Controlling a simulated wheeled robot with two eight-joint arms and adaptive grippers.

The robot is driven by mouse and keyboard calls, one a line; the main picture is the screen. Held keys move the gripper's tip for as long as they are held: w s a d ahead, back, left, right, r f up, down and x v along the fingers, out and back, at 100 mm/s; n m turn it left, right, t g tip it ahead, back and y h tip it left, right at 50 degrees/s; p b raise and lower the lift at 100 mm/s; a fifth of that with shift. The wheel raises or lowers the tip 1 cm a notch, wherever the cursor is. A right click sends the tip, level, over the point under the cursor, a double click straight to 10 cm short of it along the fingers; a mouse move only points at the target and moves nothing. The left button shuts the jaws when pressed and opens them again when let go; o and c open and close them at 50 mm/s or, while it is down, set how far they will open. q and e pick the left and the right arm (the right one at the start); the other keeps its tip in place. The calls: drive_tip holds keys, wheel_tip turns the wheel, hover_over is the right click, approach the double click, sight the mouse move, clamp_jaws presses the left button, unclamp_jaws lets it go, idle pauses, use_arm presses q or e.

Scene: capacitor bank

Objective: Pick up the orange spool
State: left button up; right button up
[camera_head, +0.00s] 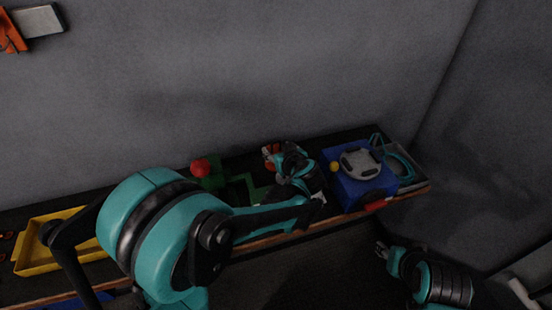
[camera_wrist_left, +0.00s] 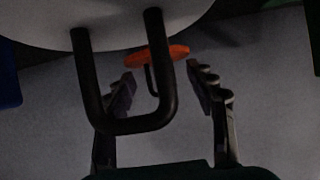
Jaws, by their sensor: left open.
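An orange piece (camera_wrist_left: 155,55), which I take to be the orange spool, shows in the left wrist view beyond and between my open left fingers (camera_wrist_left: 160,78). A black U-shaped bar (camera_wrist_left: 138,125) crosses in front of it and hides part of it. In the head view, my left gripper (camera_head: 273,158) is over the middle of the bench, with a small orange-red patch (camera_head: 268,149) at its fingers. Contact cannot be told. My right gripper (camera_head: 381,250) is low, in front of the bench, away from the spool; its finger gap is too small to judge.
The dark bench (camera_head: 235,228) runs along a grey wall. A blue box (camera_head: 350,193) with a grey round top stands right of my left gripper. A red ball (camera_head: 199,168) stands left of it. A yellow tray (camera_head: 30,258) is at the far left. A pale rounded surface (camera_wrist_left: 60,25) fills the wrist view's top.

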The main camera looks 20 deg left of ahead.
use_arm(q)
clamp_jaws()
wheel_tip(320, 180, up, 10)
drive_tip(key=p, duration=0.4)
